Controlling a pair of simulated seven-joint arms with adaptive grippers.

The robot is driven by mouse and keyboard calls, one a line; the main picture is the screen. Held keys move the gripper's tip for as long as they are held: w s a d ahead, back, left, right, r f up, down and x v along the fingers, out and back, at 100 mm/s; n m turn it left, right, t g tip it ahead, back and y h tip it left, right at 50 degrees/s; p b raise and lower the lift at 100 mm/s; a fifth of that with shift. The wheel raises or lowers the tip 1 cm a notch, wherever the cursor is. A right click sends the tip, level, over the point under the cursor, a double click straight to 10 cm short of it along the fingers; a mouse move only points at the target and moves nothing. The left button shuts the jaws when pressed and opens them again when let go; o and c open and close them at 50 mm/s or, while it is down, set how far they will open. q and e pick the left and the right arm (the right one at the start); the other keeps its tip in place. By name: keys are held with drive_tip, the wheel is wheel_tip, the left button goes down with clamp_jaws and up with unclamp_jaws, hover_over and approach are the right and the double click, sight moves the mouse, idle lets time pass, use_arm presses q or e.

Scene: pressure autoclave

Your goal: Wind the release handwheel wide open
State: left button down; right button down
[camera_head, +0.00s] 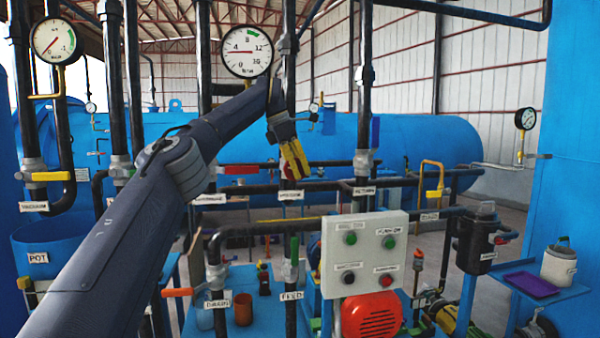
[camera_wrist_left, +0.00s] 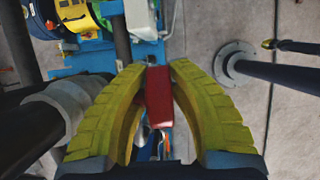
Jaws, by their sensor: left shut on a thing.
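My left arm reaches in from the lower left in the head view. Its yellow-fingered left gripper (camera_head: 292,165) points down at the pipework in front of the blue vessel. In the left wrist view the two yellow fingers (camera_wrist_left: 158,75) are closed on a red part (camera_wrist_left: 158,95), which sits between them. A little red also shows between the fingers in the head view. The fingers hide most of this part, so I cannot tell its full shape or how far it is turned. A small white label (camera_head: 290,195) is just below the gripper. My right gripper is not in view.
Black pipes run upright and across around the gripper. Another red handle (camera_head: 240,170) is close to its left. Two large gauges (camera_head: 247,51) (camera_head: 55,40) are above. A white button panel (camera_head: 361,254) is below right, and a blue shelf (camera_head: 545,285) is at right.

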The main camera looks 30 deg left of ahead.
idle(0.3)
use_arm(q)
drive_tip(key=shift+r+t+h, duration=0.1)
drive_tip(key=shift+t+h, duration=1)
drive_tip(key=shift+h, duration=0.1)
drive_tip(key=shift+r+t+h, duration=0.25)
drive_tip(key=shift+t+h, duration=0.95)
drive_tip(key=shift+h, duration=0.1)
drive_tip(key=c, duration=1.2)
unclamp_jaws()
drive_tip(key=shift+c, duration=0.2)
drive_tip(key=v, duration=1.2)
drive_tip(key=shift+o, duration=0.3)
